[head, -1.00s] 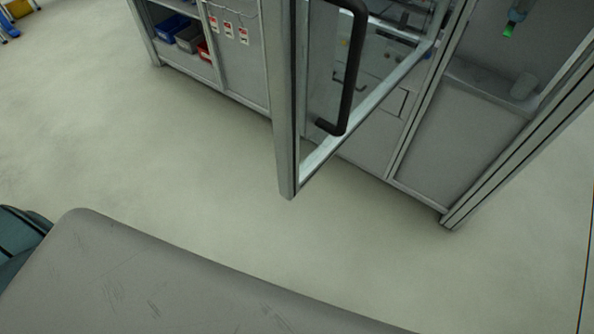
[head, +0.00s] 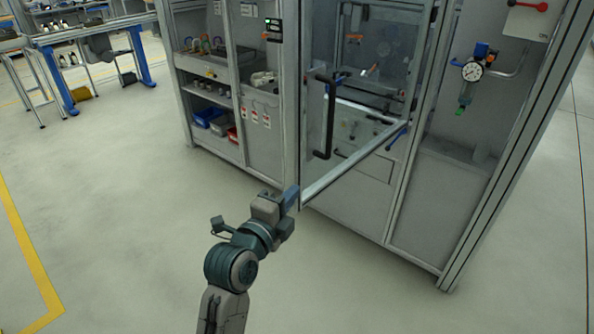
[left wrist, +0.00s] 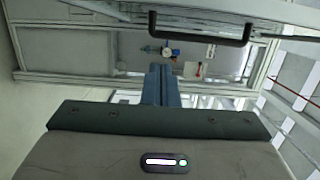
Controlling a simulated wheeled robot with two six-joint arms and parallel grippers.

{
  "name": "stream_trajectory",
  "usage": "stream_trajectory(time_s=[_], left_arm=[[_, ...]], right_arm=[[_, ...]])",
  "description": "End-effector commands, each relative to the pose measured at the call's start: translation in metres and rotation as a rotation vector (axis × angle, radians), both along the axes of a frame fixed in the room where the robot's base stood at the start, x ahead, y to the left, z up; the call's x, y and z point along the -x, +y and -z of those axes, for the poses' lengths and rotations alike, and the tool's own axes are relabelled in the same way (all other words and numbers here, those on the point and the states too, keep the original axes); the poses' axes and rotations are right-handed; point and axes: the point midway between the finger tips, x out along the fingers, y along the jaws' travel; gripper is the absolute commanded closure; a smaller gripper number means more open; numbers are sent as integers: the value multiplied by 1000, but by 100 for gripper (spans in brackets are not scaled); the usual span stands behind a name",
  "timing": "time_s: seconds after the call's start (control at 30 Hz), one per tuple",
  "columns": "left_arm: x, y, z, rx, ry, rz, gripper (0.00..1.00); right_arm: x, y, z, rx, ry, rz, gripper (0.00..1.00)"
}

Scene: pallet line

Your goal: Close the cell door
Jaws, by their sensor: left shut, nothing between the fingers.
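The cell door (head: 368,160) is a clear panel in a metal frame. It stands open, swung out from the cell, with its free edge towards me. Its black bar handle (head: 329,120) is upright near that edge; it also shows across the top of the left wrist view (left wrist: 200,32). My left gripper (head: 292,197) is shut and empty, with blue fingers, beside the lower corner of the door's free edge and below the handle. I cannot tell whether it touches the frame. In the left wrist view its fingers (left wrist: 161,84) are together. My right gripper is not in view.
The cell's grey cabinet (head: 262,140) with shelves and bins stands left of the door. A pressure gauge (head: 472,71) hangs on the right panel. A blue-legged workbench (head: 95,30) is at the far left. The floor in front is clear.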

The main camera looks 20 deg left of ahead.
Motion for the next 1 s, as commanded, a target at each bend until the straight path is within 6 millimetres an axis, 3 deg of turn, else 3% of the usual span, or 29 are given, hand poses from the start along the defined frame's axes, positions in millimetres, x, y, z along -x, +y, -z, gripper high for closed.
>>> stream_trajectory(time_s=[0.17,0.57,0.8,1.0], left_arm=[[-17,-3,-5,-5,-4,1,100],[-101,-17,-7,-4,-4,1,100],[-109,11,-5,-7,-3,0,100],[-113,19,-3,-5,-4,-1,100]], right_arm=[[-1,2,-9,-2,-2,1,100],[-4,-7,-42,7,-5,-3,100],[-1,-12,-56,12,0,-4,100],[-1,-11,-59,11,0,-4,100]])
